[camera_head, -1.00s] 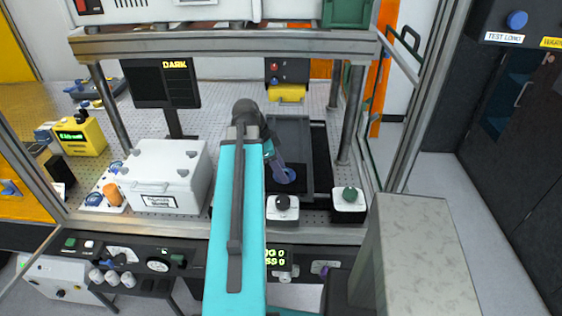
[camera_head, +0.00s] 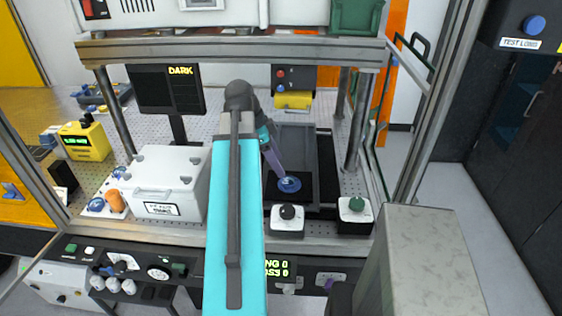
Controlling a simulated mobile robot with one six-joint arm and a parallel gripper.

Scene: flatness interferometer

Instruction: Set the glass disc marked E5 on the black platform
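A blue glass disc (camera_head: 289,185) with a pale mark, too small to read, lies on or just above the black platform (camera_head: 308,187) inside the frame. My gripper (camera_head: 282,174) points down at the disc's upper left edge, at the end of my teal arm. Its fingertips are too small to show whether they are open, shut or touching the disc. Two other blue discs, (camera_head: 97,204) and (camera_head: 118,172), sit on a white tray at the left; their marks are not readable.
A white lidded box (camera_head: 165,185) stands left of my arm. Black (camera_head: 288,213) and green (camera_head: 355,204) knobs on white boxes stand in front of the platform. Metal posts (camera_head: 355,130) and an overhead shelf (camera_head: 230,48) frame the space. An orange cylinder (camera_head: 117,200) stands on the tray.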

